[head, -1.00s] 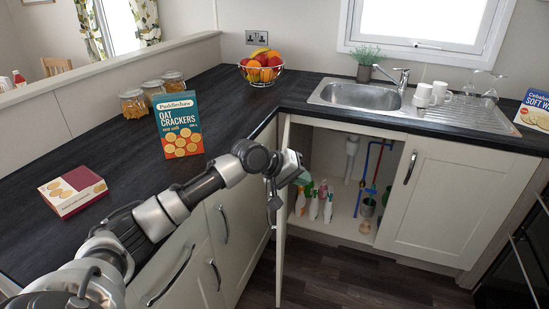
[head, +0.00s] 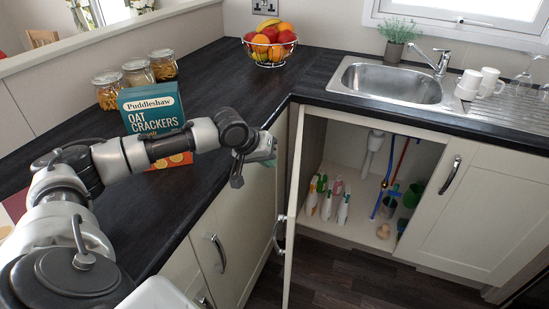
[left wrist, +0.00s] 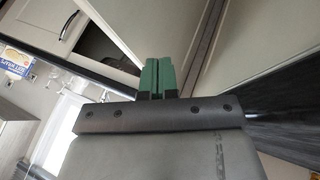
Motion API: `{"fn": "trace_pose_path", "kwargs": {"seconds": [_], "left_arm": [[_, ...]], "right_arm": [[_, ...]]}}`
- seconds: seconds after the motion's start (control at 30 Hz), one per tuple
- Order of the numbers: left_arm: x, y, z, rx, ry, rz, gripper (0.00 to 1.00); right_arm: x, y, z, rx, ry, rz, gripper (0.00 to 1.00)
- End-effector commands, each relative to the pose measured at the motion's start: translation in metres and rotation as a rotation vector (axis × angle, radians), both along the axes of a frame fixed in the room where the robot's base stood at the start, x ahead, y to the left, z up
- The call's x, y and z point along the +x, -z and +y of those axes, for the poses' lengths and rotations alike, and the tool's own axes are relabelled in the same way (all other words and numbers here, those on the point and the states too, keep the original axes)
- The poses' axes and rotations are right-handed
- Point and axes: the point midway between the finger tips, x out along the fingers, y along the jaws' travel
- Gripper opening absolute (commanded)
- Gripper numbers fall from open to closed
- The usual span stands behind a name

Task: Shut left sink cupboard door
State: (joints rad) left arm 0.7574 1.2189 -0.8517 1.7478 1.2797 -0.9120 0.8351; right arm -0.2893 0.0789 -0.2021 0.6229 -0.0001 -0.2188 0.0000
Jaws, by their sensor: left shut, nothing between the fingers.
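The left sink cupboard door (head: 292,215) stands wide open in the head view, seen nearly edge-on, with its handle (head: 279,235) on the side facing left. The open cupboard (head: 345,165) shows bottles and pipes inside. My left gripper (head: 268,157) is to the left of the door's upper part, near the counter corner, and appears apart from it. In the left wrist view its green fingertips (left wrist: 157,75) are together and hold nothing; pale door panels lie beyond them. My right gripper is not in view.
The right sink cupboard door (head: 455,205) is shut. Several bottles (head: 328,198) stand inside the open cupboard, by a red and a blue pipe. The counter edge (head: 285,105) runs close above my left gripper. A cracker box (head: 150,110) stands behind my left arm.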

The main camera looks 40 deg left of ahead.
Motion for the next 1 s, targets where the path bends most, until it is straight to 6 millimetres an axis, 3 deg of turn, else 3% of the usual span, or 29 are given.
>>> {"fn": "trace_pose_path", "kwargs": {"seconds": [0.1,0.2,0.43,0.6,1.0], "left_arm": [[0.013,0.018,-0.007,-0.004,0.000,0.000,0.00],[0.024,0.034,-0.011,-0.003,0.000,0.001,0.00],[0.042,0.059,-0.018,-0.003,0.001,0.002,0.00],[0.047,0.066,-0.020,-0.002,0.001,0.000,0.00],[0.048,0.066,-0.022,-0.002,0.002,0.001,0.00]], "right_arm": [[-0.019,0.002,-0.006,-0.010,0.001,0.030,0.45],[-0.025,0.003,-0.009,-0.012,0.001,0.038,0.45],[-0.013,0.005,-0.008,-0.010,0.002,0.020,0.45],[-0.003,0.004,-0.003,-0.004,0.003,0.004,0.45],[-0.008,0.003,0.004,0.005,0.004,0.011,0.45]]}}
